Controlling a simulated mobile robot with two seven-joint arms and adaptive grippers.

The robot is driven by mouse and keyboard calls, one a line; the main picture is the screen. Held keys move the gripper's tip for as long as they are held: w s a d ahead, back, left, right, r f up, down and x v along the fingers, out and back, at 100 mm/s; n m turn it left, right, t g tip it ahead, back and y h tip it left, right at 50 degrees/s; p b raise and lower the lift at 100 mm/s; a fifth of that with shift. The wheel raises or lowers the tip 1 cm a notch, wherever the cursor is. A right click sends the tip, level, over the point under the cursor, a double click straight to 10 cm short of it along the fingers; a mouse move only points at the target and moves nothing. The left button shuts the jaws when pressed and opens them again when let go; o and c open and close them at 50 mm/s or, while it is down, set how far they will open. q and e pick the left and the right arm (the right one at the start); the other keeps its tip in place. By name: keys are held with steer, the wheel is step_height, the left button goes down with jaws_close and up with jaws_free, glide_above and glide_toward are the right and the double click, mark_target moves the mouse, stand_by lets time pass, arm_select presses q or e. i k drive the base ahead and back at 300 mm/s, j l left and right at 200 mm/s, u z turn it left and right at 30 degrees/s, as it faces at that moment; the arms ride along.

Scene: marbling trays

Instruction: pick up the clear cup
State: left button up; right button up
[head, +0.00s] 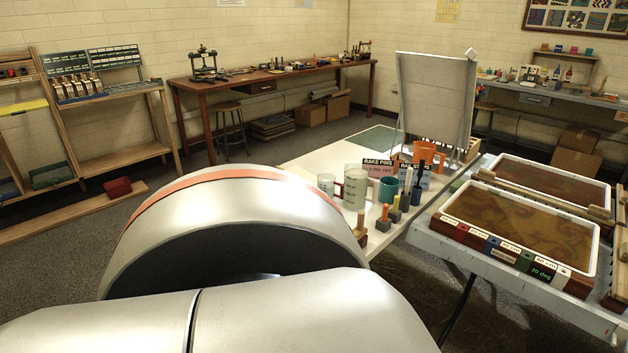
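Two pale, see-through-looking vessels stand at the near end of the white table (312,160). One is a small pale cup (326,182), partly cut off below by my own arm. To its right is a larger pale jug (356,190) with greenish markings and a handle on its left side. I cannot tell for certain which of them is the clear cup. A large silver link of my own arm fills the lower left and middle, in front of the table's near edge. Neither of my grippers is in view.
A teal cup (388,190), an orange cup (425,154) and several small handled tools crowd right of the jug. Two marbling trays (447,222) (480,173) stand on the table at right. A white upright panel (432,97) stands behind. Floor at left is mostly clear.

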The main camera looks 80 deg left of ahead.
mark_target(327, 183)
steer(key=k+j, duration=0.35)
steer(key=j, duration=0.15)
steer(key=k+j, duration=0.35)
steer(key=j, duration=0.15)
steer(key=k+j, duration=0.3)
steer(key=j, duration=0.2)
steer(key=k+j, duration=0.7)
steer(key=j, duration=0.25)
